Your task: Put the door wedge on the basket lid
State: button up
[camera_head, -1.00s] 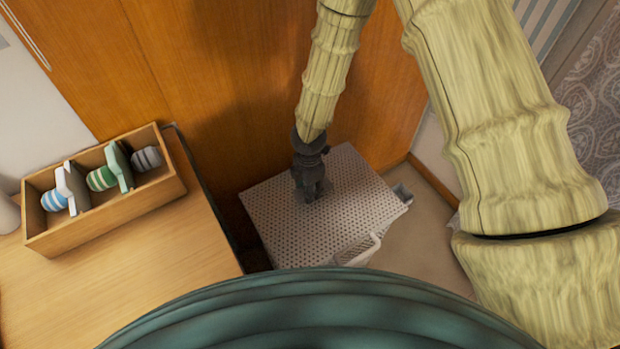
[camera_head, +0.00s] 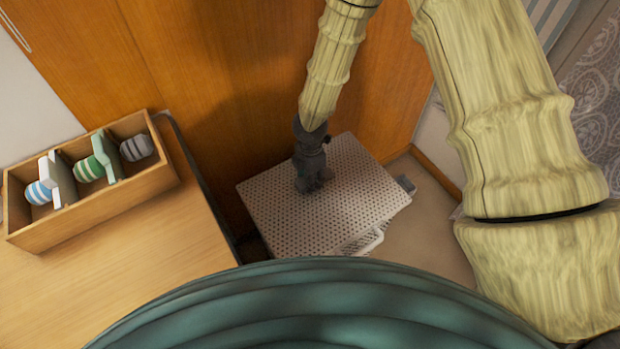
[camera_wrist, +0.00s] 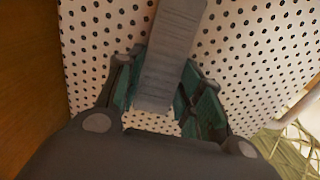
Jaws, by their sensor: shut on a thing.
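The door wedge (camera_wrist: 174,50) is a grey ribbed piece in the wrist view. My gripper (camera_wrist: 160,85) is shut on it, with a finger on each side. The basket lid (camera_head: 270,205) is a pale panel with dark dots, right of the table in the head view. It also fills the background of the wrist view (camera_wrist: 100,30). My gripper (camera_head: 311,182) is over the lid in the head view, where the wedge cannot be made out. I cannot tell whether the wedge touches the lid.
A wooden box (camera_head: 100,205) with three compartments stands on the wooden table (camera_head: 150,270) at left, holding striped items. A wooden panel (camera_head: 240,80) rises behind the lid. A pale slotted handle (camera_head: 364,241) shows at the lid's front edge.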

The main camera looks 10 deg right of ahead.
jog(key=o, duration=1.1)
jog(key=shift+f, duration=0.1)
jog(key=shift+c, duration=0.2)
notch_tip(320, 180, up, 12)
